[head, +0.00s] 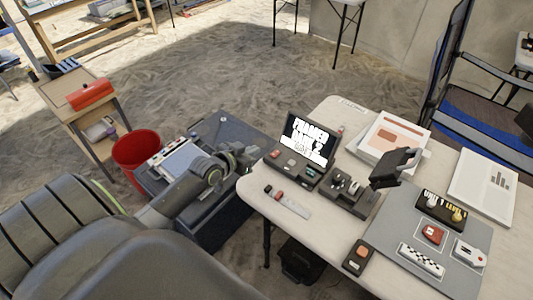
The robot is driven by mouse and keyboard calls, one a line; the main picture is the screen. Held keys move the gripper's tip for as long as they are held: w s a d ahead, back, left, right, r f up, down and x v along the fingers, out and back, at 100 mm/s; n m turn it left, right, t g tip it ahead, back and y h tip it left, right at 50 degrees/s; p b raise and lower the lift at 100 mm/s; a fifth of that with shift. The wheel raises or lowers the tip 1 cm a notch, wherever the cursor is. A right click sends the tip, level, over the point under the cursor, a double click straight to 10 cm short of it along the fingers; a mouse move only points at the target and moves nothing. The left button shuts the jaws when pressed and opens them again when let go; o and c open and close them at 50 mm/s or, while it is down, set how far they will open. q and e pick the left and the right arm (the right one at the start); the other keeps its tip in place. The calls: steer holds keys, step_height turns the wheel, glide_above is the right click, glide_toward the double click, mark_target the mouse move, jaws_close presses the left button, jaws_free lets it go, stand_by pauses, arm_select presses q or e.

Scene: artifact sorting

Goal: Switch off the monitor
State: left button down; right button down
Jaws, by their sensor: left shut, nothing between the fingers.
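The monitor (308,138) is a small upright screen on the table's left part, lit with white lettering on black. Its dark console base (294,168) carries a red button (277,154) at the left and several other small controls. My left gripper (245,155) is shut and empty, just left of the console and apart from it, near the table's left edge. Its fingertips are small and hard to make out. My right gripper is not in view.
The white table (335,225) holds a dark device on a stand (398,166), a small box with an orange button (359,256), a grey mat (385,235) with several items, and papers (484,183). A red bin (137,150) stands at the left.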

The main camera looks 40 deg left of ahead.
arm_select(q)
glide_above(270, 154)
steer(key=s, duration=0.1)
steer(key=f, duration=0.3)
steer(key=shift+s+f, duration=0.15)
steer(key=shift+s, duration=0.05)
steer(key=f, duration=0.1)
steer(key=f+b, duration=0.1)
steer(key=shift+s+f, duration=0.3)
steer(key=shift+f, duration=0.05)
steer(key=shift+s+f+b, duration=0.15)
steer(key=shift+f+b, duration=0.15)
steer(key=shift+f, duration=0.3)
steer(key=f+b, duration=0.1)
steer(key=b, duration=0.1)
steer(key=t+b, duration=0.1)
steer(key=b, duration=0.1)
steer(key=shift+s+a+f+b, duration=0.1)
steer(key=shift+s+f+b, duration=0.05)
steer(key=shift+f+b, duration=0.25)
steer(key=shift+r+p, duration=0.3)
steer(key=shift+r, duration=0.25)
steer(key=shift+r+p, duration=0.7)
